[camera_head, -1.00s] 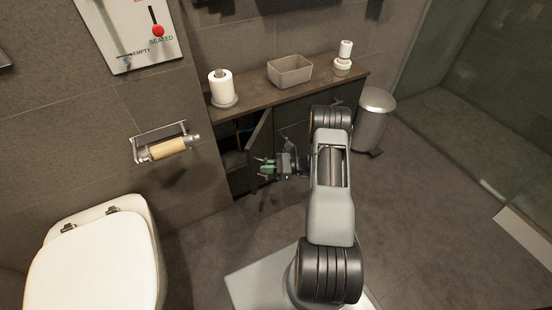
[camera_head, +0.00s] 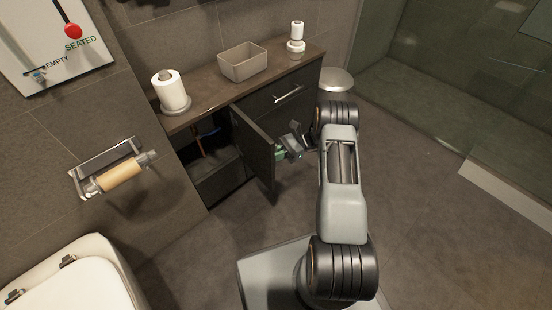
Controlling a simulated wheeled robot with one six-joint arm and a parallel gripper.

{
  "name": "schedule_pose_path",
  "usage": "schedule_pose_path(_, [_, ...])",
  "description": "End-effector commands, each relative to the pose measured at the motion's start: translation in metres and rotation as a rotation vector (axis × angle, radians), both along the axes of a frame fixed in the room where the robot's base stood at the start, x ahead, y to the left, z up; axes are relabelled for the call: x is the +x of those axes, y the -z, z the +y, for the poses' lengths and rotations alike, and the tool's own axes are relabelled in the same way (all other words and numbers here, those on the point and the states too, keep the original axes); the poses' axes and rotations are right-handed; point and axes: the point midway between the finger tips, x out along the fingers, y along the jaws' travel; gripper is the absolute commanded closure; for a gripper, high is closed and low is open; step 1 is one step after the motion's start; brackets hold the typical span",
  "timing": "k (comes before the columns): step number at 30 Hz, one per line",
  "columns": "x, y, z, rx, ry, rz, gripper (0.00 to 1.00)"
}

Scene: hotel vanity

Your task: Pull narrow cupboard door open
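The narrow cupboard door (camera_head: 254,152) at the left of the vanity (camera_head: 209,101) stands swung outward, well open. The dark cupboard inside (camera_head: 212,160) shows, with some blurred items in it. My gripper (camera_head: 284,153), with green fingertips, is at the right side of the door, near its free edge. The fingertips are small and partly hidden by the door, so I cannot tell whether they grip its handle or are open beside it.
A toilet roll on a stand (camera_head: 171,92), a beige box (camera_head: 243,62) and a white bottle (camera_head: 296,38) stand on the vanity top. A metal bin (camera_head: 337,80) is behind my arm. The toilet (camera_head: 84,283) and paper holder (camera_head: 114,172) are at the left. Floor before the cupboard is clear.

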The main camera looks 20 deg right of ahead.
Motion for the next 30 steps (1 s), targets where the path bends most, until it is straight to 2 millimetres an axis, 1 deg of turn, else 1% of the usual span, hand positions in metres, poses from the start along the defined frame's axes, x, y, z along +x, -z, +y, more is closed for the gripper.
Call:
schedule_pose_path(1, [-0.001,0.0034,-0.0011,0.0,-0.02,0.004,1.0])
schedule_pose_path(7, [0.0005,0.0022,-0.0019,0.001,-0.06,0.006,1.0])
schedule_pose_path(20, [0.0007,0.0017,-0.0011,0.0,-0.07,0.007,1.0])
schedule_pose_path(21, [0.0007,0.0017,-0.001,0.0,-0.07,0.007,0.84])
schedule_pose_path(27, [0.0017,0.001,-0.0002,-0.001,-0.069,0.004,0.65])
schedule_pose_path(30, [0.0021,0.0007,-0.0002,-0.001,-0.068,0.003,0.64])
